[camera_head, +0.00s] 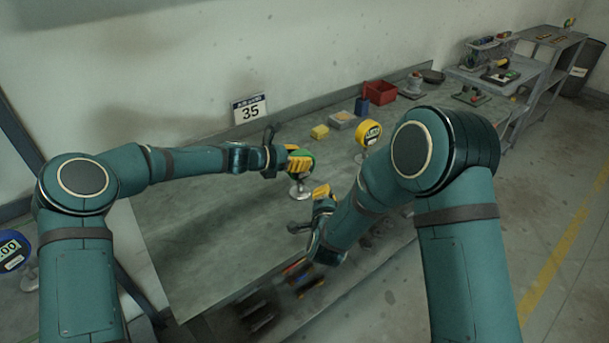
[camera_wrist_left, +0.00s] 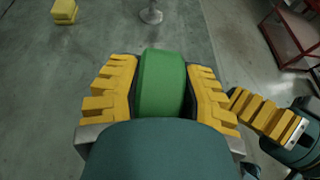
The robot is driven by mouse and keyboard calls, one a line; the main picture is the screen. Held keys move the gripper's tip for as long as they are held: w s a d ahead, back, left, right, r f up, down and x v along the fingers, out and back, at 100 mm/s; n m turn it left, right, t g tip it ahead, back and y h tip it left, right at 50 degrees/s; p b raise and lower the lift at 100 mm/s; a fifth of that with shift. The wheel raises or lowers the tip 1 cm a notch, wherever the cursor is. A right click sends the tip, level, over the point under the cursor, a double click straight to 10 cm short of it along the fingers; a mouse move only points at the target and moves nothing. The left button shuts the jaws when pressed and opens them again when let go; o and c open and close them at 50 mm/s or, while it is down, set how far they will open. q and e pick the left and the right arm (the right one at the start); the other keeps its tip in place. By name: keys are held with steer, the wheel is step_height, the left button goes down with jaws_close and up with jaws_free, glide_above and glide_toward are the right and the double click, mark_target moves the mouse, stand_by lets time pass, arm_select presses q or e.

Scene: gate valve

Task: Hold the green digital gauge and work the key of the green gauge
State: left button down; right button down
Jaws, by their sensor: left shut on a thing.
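The green gauge (camera_head: 313,160) stands on a small metal stand near the front of the bench, and its green rounded body (camera_wrist_left: 162,85) fills the middle of the left wrist view. My left gripper (camera_head: 299,162) has a ribbed yellow finger on each side of it and is shut on it. Its face and key are hidden from both views. My right gripper (camera_head: 322,192) is just in front and to the right, lower than the left one. Its yellow finger (camera_wrist_left: 268,117) shows beside my left fingers, apart from the gauge body. Whether it is open is unclear.
A yellow gauge (camera_head: 369,133) stands farther back on the bench (camera_head: 205,260). A yellow block (camera_head: 320,132), a blue block (camera_head: 362,107) and a red bin (camera_head: 380,92) are along the wall. A blue gauge (camera_head: 12,252) is at the left edge. The bench's left part is clear.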

stand_by(0.4)
arm_select(q)
steer(key=c, duration=0.6)
jaws_free()
steer(key=shift+f, duration=0.1)
